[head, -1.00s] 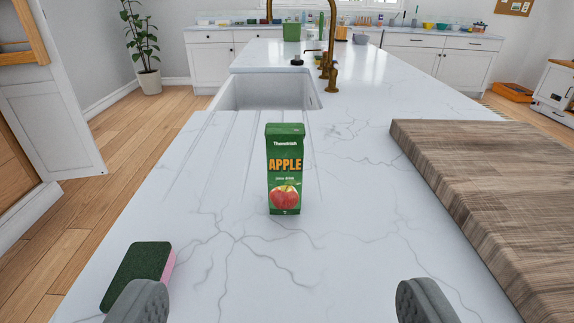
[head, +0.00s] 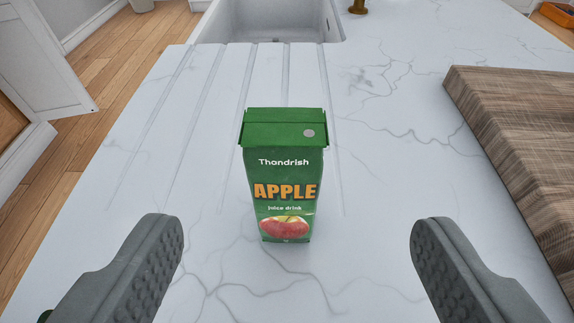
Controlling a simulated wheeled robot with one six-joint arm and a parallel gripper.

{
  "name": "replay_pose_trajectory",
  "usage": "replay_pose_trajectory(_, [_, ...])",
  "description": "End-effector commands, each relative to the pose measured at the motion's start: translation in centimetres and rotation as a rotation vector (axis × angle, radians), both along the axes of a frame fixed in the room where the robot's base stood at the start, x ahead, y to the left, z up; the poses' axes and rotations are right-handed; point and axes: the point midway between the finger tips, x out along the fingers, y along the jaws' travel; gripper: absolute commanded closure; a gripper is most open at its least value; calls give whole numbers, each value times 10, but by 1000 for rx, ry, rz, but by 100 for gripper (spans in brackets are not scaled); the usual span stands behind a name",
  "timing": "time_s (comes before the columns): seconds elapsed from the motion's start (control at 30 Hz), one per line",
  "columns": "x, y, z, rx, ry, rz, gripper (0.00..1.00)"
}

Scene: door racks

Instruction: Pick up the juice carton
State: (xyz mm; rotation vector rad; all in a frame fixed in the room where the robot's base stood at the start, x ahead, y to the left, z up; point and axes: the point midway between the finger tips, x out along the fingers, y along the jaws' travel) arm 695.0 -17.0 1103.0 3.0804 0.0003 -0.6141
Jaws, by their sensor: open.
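The juice carton (head: 284,178) is green with "APPLE" lettering and a red apple picture. It stands upright on the white marble counter, near the middle of the head view. My gripper (head: 297,238) is open, with one grey finger at the lower left and the other at the lower right. The carton is ahead of the gap between the fingers. Neither finger touches it, and there is wide room on both sides.
A thick wooden board (head: 530,150) lies on the counter at the right. A white sink (head: 270,22) with drain grooves is behind the carton. The counter's left edge drops to the wooden floor (head: 85,140). A dark green bit shows at the lower left corner.

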Motion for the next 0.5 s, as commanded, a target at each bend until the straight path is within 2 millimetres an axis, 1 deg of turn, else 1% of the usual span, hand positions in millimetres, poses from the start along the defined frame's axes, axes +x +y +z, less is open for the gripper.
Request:
replay_pose_trajectory(0.03, [8,0,-4,0,2,0,25])
replay_pose_trajectory(0.3, [46,1,-19,1,1,0,25])
replay_pose_trajectory(0.5, [69,1,-29,1,1,0,25])
